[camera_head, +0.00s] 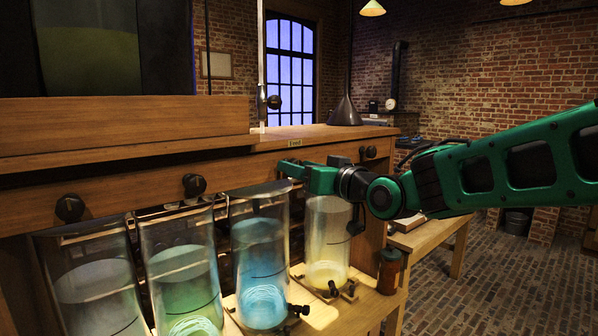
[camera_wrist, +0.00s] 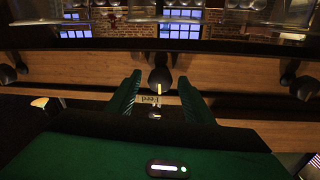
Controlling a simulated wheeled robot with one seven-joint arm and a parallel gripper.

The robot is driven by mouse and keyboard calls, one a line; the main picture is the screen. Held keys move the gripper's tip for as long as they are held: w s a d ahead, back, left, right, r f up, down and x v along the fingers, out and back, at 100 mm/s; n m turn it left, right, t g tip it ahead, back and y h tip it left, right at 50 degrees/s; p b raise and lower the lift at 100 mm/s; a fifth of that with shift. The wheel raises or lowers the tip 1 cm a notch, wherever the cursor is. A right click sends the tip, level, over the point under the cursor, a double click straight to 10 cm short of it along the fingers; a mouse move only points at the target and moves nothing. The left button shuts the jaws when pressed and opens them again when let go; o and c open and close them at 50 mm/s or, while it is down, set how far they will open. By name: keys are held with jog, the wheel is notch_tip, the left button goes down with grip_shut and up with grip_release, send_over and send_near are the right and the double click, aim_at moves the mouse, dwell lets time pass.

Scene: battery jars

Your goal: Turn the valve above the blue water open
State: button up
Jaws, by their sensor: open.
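The jar of blue water (camera_head: 260,262) stands third from the left in a row of glass jars. Its valve, a dark round knob (camera_wrist: 160,76) with a pale upright mark, shows in the wrist view on the wooden rail. In the head view my green gripper (camera_head: 288,168) hides this knob. My gripper also shows in the wrist view (camera_wrist: 159,88), open, with one finger on each side of the knob at the fingertips. I see no clear contact between fingers and knob. The wrist view is dark.
Other dark knobs sit along the wooden rail (camera_head: 135,192): two to the left (camera_head: 70,208) (camera_head: 194,185) and one close on the right (camera_head: 370,152). Jars of grey, green (camera_head: 183,280) and yellow liquid (camera_head: 327,270) stand beside the blue one. A small brown jar (camera_head: 389,272) stands at the bench's right end.

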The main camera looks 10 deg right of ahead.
jog(key=c, duration=1)
jog(key=shift+f+n+y, duration=0.2)
jog(key=shift+n+y, duration=0.2)
jog(key=shift+n, duration=4.15)
jog(key=shift+f+n+y, duration=0.15)
jog(key=shift+n+y, duration=0.25)
jog(key=shift+n, duration=4.15)
jog(key=shift+a, duration=0.1)
